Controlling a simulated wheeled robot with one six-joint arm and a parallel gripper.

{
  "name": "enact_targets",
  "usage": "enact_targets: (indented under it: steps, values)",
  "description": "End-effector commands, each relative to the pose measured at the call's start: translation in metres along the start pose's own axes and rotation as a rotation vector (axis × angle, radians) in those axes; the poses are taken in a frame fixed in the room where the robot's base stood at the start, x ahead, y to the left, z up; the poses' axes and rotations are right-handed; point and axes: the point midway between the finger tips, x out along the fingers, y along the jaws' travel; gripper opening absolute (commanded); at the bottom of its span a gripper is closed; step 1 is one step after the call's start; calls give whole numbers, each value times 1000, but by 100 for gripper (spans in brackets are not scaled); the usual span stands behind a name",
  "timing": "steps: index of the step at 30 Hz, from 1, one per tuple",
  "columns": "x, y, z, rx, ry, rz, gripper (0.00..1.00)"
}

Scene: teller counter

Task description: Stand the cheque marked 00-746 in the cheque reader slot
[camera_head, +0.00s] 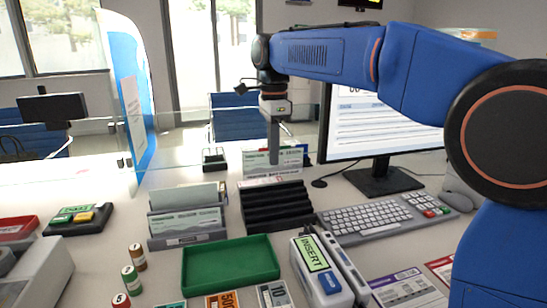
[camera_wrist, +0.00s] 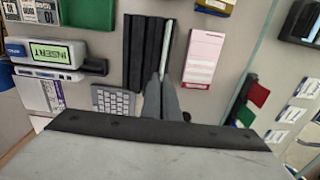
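A pale green and white cheque (camera_head: 291,161) is upright in my gripper (camera_head: 274,160), behind the black slotted rack in the head view. Its printed number is too small to read. In the wrist view my gripper (camera_wrist: 163,82) has its fingers close together, and the cheque (camera_wrist: 168,42) shows edge-on as a thin pale strip running up from the fingertips. The cheque reader (camera_head: 317,265), labelled INSERT, stands at the front right, with a long narrow slot along its right side. The reader also shows at the upper left of the wrist view (camera_wrist: 45,53).
A black slotted rack (camera_head: 276,207) stands in the middle. A grey holder (camera_head: 187,241) with cheques is to its left. A green tray (camera_head: 230,263) lies between holder and reader. A keyboard (camera_head: 371,219) and monitor (camera_head: 378,181) are at right. A pink pad (camera_wrist: 203,57) lies beside the cheque in the wrist view.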

Motion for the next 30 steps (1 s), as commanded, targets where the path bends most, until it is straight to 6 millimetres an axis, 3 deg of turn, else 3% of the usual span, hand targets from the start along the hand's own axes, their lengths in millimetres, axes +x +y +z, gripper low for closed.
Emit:
enact_targets:
  steps: [30]
  values:
    - [-41, 0, 0, 0, 0, -1, 0]
